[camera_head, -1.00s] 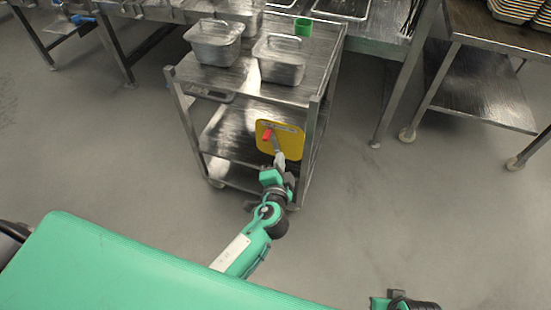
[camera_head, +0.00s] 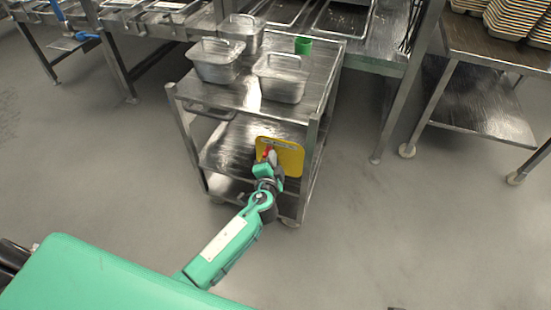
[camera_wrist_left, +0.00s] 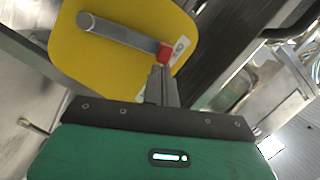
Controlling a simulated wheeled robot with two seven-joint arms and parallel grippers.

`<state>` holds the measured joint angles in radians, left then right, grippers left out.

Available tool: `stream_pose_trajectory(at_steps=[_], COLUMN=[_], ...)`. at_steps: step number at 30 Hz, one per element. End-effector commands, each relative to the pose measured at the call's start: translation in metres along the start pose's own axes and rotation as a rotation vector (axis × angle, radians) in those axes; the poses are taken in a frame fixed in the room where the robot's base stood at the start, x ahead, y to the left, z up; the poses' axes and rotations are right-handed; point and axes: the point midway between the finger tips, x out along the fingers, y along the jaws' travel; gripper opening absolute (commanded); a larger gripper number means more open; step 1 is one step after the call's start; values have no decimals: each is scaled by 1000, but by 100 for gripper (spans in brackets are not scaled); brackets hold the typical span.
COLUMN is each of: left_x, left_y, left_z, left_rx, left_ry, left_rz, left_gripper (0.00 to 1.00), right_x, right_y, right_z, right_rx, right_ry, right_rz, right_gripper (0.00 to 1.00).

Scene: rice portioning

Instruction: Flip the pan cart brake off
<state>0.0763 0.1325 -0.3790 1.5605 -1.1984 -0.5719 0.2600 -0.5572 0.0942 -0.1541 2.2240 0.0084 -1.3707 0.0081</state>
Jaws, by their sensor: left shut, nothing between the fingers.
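The brake is a grey lever (camera_wrist_left: 120,34) with a red tip (camera_wrist_left: 165,53), mounted on a yellow plate (camera_head: 291,158) on the near side of the steel cart (camera_head: 222,150). In the left wrist view the yellow plate (camera_wrist_left: 75,55) fills the upper left, with a small white label near the red tip. My left gripper (camera_wrist_left: 160,72) is shut and empty, its fingertips at the red tip, touching or very close. In the head view the left gripper (camera_head: 271,157) covers part of the plate and most of the lever. My right gripper is not in view.
The floor (camera_head: 390,230) in front and to the right is clear.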

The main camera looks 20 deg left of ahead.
Motion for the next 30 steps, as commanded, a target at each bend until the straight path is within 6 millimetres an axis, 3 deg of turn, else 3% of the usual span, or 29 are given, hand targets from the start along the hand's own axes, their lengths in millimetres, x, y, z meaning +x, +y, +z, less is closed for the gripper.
stream_pose_trajectory(at_steps=[8, 19, 30], left_x=[0, 8, 10], left_y=[0, -10, -11], left_z=[2, 33, 39], left_rx=[-15, -300, -362], left_ry=[-1, -1, 1], left_rz=[4, 76, 91], left_gripper=[0, 0, 0], right_x=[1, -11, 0], right_y=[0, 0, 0], right_z=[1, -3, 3], right_rx=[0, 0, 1], right_ry=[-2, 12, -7], right_rz=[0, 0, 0], right_gripper=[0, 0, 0])
